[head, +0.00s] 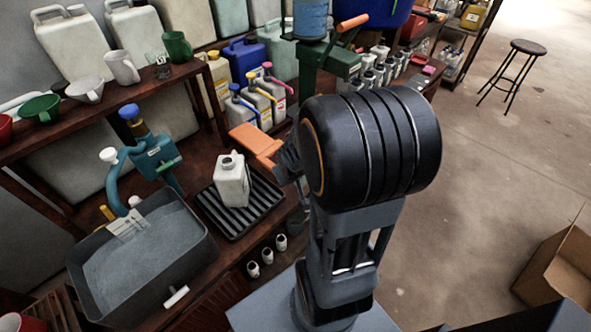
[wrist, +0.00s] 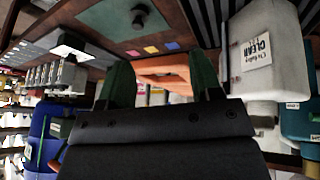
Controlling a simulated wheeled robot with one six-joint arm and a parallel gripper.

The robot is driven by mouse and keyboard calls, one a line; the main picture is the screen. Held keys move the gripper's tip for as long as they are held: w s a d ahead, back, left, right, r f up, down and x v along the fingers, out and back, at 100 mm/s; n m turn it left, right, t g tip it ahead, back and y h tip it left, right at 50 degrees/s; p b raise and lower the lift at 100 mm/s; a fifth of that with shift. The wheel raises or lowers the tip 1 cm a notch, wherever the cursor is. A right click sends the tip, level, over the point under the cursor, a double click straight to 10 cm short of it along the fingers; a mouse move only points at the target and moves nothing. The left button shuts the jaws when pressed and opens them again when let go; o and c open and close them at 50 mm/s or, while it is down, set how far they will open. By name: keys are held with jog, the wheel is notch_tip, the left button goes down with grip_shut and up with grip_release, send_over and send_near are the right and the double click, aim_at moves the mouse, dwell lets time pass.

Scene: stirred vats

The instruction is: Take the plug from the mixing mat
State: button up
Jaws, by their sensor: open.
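The mixing mat (wrist: 100,22) shows in the wrist view as a dark green sheet on brown wood, at the top of the picture. A small dark, rounded piece (wrist: 140,17) on it looks like the plug. My gripper (wrist: 160,60) has its two green fingers apart with nothing held between them. The mat and the dark piece lie beyond the fingertips, apart from them. In the head view my arm's black joint covers the area behind it, and I cannot make out the mat or plug there.
A white jug (head: 232,182) stands on a black slatted tray (head: 262,205); the wrist view shows a labelled white jug (wrist: 267,50) right of my fingers. A grey basin (head: 205,248) is left of the tray. Several bottles crowd the back. Open floor (head: 480,150) is to the right.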

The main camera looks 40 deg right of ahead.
jog(key=s+d+f+m+t+p, duration=0.1)
jog(key=s+d+f+t+p, duration=0.15)
jog(key=d+f+t, duration=0.65)
jog(key=shift+g, duration=0.3)
jog(key=w+f+b, duration=0.1)
jog(key=w+b, duration=0.1)
jog(key=w+f+b, duration=0.3)
jog(key=w+b, duration=0.1)
jog(key=shift+w+a+f, duration=0.15)
jog(key=shift+w+a, duration=0.2)
jog(key=shift+a, duration=0.05)
jog(key=shift+p+x, duration=0.35)
jog(key=shift+x, duration=2.6)
jog(key=shift+d+f, duration=0.1)
jog(key=shift+f, duration=0.05)
jog(key=shift+s, duration=0.1)
jog(key=c, duration=0.7)
jog(key=shift+o, duration=0.2)
